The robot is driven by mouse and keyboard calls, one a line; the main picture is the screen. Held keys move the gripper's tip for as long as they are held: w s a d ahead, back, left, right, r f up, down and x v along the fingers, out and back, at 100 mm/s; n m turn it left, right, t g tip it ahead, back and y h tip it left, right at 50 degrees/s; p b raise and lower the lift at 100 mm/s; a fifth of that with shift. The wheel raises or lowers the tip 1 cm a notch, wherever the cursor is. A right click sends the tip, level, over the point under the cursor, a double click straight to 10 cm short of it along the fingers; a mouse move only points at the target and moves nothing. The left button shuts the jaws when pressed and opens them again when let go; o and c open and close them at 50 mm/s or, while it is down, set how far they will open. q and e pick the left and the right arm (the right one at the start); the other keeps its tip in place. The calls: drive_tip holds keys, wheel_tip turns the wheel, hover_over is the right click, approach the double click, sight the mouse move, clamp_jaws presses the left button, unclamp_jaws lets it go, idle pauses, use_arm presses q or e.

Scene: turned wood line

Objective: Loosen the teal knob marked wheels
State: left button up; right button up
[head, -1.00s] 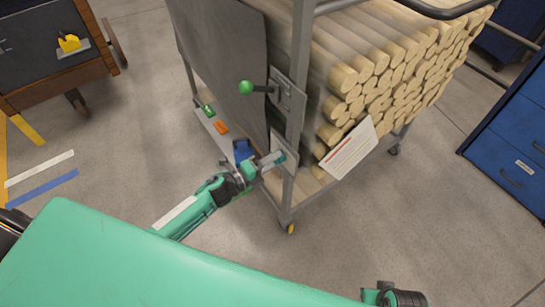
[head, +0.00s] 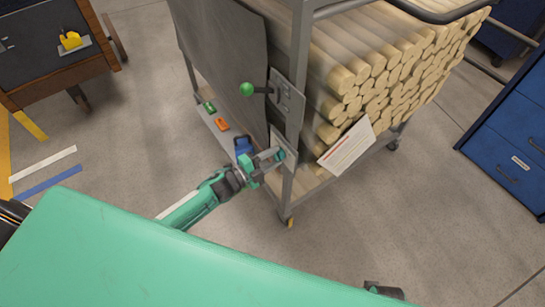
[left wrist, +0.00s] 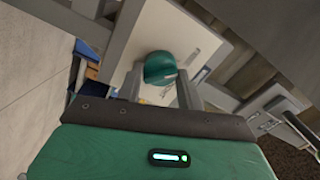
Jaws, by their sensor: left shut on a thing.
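The teal knob (head: 281,155) sits on a small light plate on the cart's near corner post. In the left wrist view the knob (left wrist: 160,68) shows as a rounded teal cap between my finger ends, in front of the pale plate (left wrist: 200,40). My left gripper (head: 275,156) reaches in from the left and is shut on the knob; its two fingers also show in the left wrist view (left wrist: 158,88). The knob's marking is not readable.
The cart (head: 298,90) is stacked with round wood lengths (head: 365,75). A green-balled lever (head: 247,89) stands above the knob, and a white card (head: 347,147) hangs to its right. Green, orange and blue items lie on the lower shelf. Blue drawers (head: 515,150) stand at right.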

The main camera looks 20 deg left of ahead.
use_arm(q)
drive_tip(key=o, duration=1)
drive_tip(key=shift+s+a, duration=0.1)
drive_tip(key=shift+a, duration=0.05)
drive_tip(key=v, duration=1.3)
drive_tip(key=shift+s+a, duration=0.15)
use_arm(e)
drive_tip(key=shift+r, duration=0.6)
drive_tip(key=shift+w, duration=0.3)
